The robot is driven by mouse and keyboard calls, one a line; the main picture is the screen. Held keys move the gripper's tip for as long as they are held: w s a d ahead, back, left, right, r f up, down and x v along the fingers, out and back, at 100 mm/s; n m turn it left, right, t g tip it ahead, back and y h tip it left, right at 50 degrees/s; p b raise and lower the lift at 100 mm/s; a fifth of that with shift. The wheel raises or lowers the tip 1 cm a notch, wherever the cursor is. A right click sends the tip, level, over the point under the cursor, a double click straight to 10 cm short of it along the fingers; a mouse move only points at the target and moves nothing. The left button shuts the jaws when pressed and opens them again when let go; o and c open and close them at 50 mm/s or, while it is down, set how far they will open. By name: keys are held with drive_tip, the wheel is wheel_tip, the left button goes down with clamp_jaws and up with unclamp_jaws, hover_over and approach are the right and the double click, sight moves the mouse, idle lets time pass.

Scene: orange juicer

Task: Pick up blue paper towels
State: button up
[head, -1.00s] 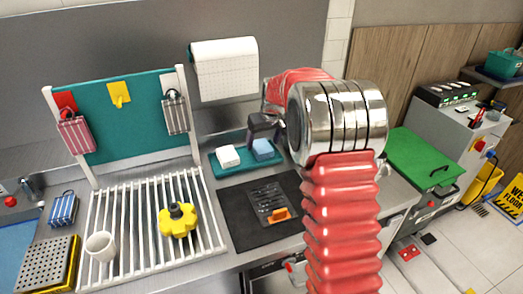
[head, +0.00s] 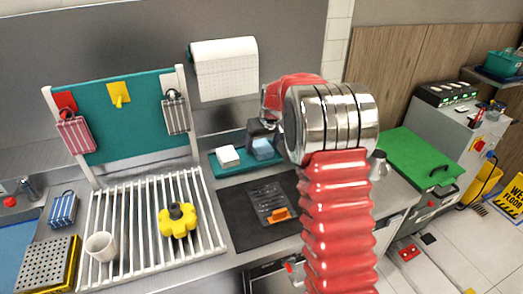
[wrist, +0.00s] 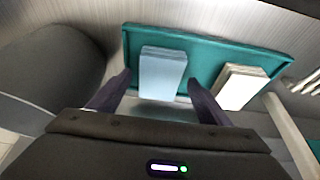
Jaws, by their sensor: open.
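The blue paper towels (head: 263,149) are a small folded stack on the right side of a teal tray (head: 233,172) on the counter. In the wrist view the blue stack (wrist: 163,75) lies between and ahead of my two fingertips. My gripper (wrist: 160,85) is open, with dark fingers on either side of the near end of the stack; I cannot tell if they touch it. In the head view my gripper (head: 262,135) is just above the stack and partly hides it.
A white towel stack (head: 228,156) lies on the same tray, to the left. A black mat (head: 240,219) with a grey tool rack is in front. A paper roll hangs behind.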

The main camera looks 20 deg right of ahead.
sight(262, 147)
drive_tip(key=shift+f, duration=0.1)
drive_tip(key=shift+c, duration=0.5)
drive_tip(key=c, duration=1)
wheel_tip(262, 147, up, 10)
drive_tip(key=shift+r, duration=0.15)
drive_tip(key=o, duration=0.5)
drive_tip(key=c, duration=0.4)
drive_tip(key=shift+c, duration=0.2)
